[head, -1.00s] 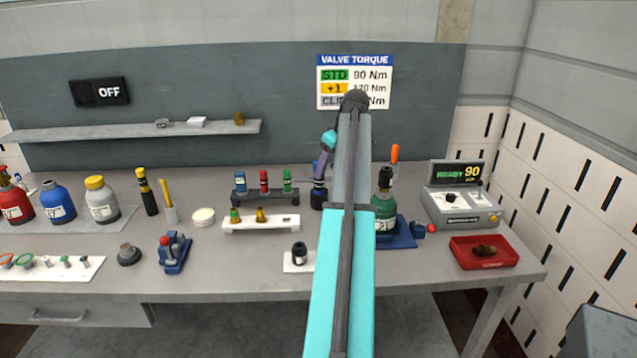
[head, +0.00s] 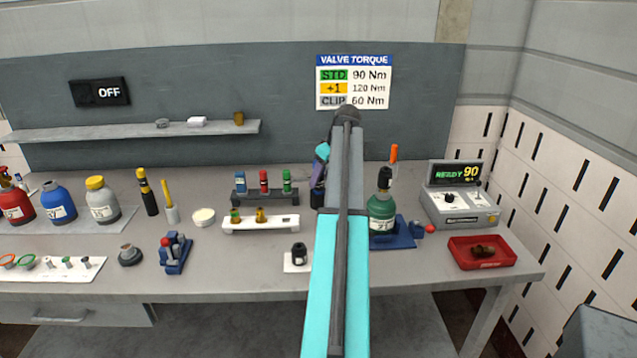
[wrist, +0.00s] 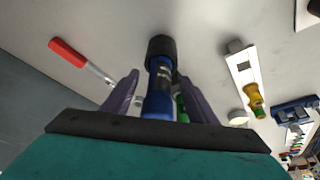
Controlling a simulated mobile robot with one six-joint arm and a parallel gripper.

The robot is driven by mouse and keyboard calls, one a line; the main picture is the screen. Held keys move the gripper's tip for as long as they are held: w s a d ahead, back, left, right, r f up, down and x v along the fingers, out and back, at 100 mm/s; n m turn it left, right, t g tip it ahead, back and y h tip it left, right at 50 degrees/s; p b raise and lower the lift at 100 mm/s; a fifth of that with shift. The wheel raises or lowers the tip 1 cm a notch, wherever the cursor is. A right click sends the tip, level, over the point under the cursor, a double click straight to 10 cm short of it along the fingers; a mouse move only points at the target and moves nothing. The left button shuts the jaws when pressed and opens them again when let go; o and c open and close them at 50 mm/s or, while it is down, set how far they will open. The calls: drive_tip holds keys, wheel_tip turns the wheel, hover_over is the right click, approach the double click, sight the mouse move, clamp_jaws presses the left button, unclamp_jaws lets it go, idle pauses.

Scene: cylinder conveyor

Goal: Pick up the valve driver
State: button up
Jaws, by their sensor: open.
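A blue tool with a black end, which I take to be the valve driver (wrist: 159,88), is in the middle of the wrist view. My gripper (wrist: 154,76) has its two purple fingers apart, one on each side of the tool. I cannot tell whether either finger touches it. In the head view my gripper (head: 318,181) is low over the bench, left of my arm, which partly hides it. The tool is not clear in that view.
A green cylinder (head: 382,215) stands on a blue base right of my arm. A white rack (head: 262,224) with valves and a dark rack (head: 266,197) stand to the left. A red-handled tool (wrist: 68,53) shows in the wrist view. A red tray (head: 482,262) lies right.

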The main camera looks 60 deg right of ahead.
drive_tip(key=shift+p+x, duration=0.35)
drive_tip(key=shift+x, duration=1.3)
drive_tip(key=shift+w+r, duration=0.1)
drive_tip(key=shift+w, duration=0.05)
drive_tip(key=shift+r, duration=0.1)
clamp_jaws()
